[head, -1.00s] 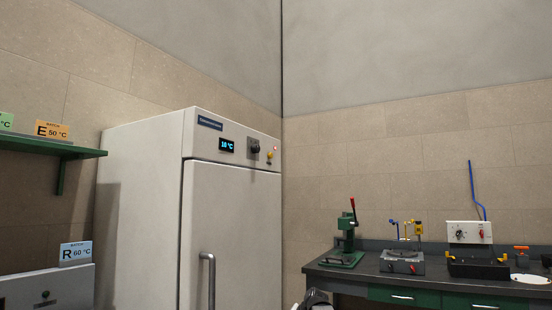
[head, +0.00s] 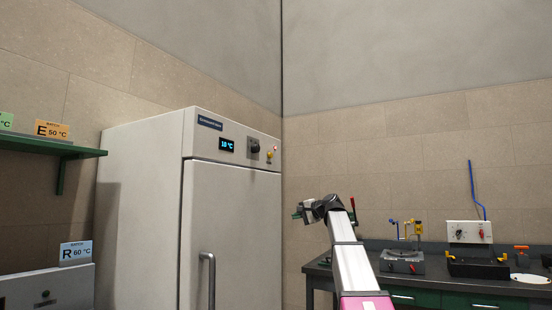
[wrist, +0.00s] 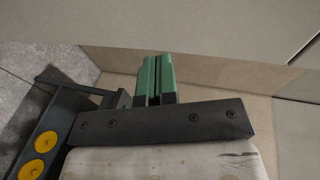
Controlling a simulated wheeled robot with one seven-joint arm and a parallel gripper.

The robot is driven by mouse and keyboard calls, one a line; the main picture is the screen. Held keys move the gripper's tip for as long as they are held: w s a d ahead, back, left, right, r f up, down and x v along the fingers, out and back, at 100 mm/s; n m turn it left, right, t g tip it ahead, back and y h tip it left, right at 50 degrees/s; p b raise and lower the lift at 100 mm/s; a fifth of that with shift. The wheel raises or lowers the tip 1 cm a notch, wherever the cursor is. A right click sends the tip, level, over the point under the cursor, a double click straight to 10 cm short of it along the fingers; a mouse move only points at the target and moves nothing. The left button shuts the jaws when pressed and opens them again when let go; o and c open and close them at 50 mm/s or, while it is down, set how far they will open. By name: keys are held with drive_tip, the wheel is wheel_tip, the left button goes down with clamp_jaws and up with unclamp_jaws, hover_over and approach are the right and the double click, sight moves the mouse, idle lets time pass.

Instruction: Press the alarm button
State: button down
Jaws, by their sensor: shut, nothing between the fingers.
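The white cabinet (head: 235,230) has a control panel along its top front. On the panel's right are a small yellow button (head: 269,156) and a glowing red lamp (head: 276,148) just above it. Neither carries a label I can read, so I cannot tell for sure which is the alarm button. My gripper (head: 297,214) is in front of the bench's left end, below and right of the panel in the picture, apart from it. Its fingertips point left. In the wrist view its green fingers (wrist: 157,75) are together and empty. The panel is not recognisable there.
The panel also has a display reading 10 °C (head: 227,145) and a dark knob (head: 254,147). The cabinet's long door handle (head: 208,280) sticks out. A dark bench (head: 330,270) with several devices stands right. A green shelf (head: 55,148) is at left.

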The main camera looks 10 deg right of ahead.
sight(271, 156)
drive_tip(key=s+d+r+t+y, duration=0.1)
drive_tip(key=s+r, duration=0.1)
drive_tip(key=r, duration=1.1)
drive_tip(key=s+d+r+y, duration=0.1)
drive_tip(key=s+r+y, duration=0.1)
drive_tip(key=r, duration=1.1)
drive_tip(key=shift+s+t+y, duration=0.2)
drive_tip(key=shift+t+y, duration=0.1)
drive_tip(key=shift+t, duration=0.1)
drive_tip(key=shift+w, duration=0.1)
drive_tip(key=x, duration=1.3)
drive_tip(key=shift+w+a+f, duration=0.1)
drive_tip(key=shift+w+a, duration=0.15)
drive_tip(key=shift+a, duration=0.05)
